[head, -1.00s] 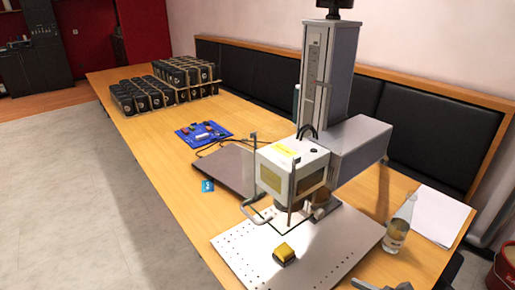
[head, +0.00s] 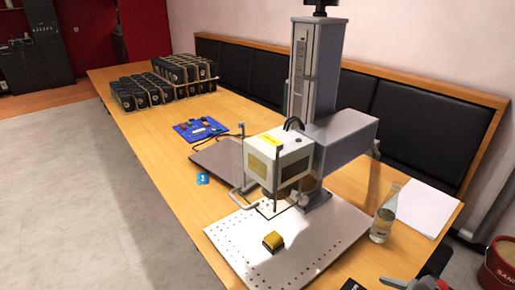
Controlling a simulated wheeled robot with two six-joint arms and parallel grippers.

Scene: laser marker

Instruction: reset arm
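The laser marker (head: 292,165) stands on the long wooden table, with a tall grey column, a horizontal grey arm and a white head with a yellow label. Its white perforated base plate (head: 310,252) lies below the head. A small yellow and black block (head: 273,241) rests on the plate, in front of the head and apart from it. I cannot make out either of my grippers in the head view. A grey and red item (head: 408,284) is cut off by the bottom edge, and I cannot tell what it is.
A dark flat panel (head: 222,160), a blue board (head: 200,129) and rows of black boxes (head: 165,84) sit farther left. A red bucket (head: 498,265) stands at right. Grey floor lies open at left.

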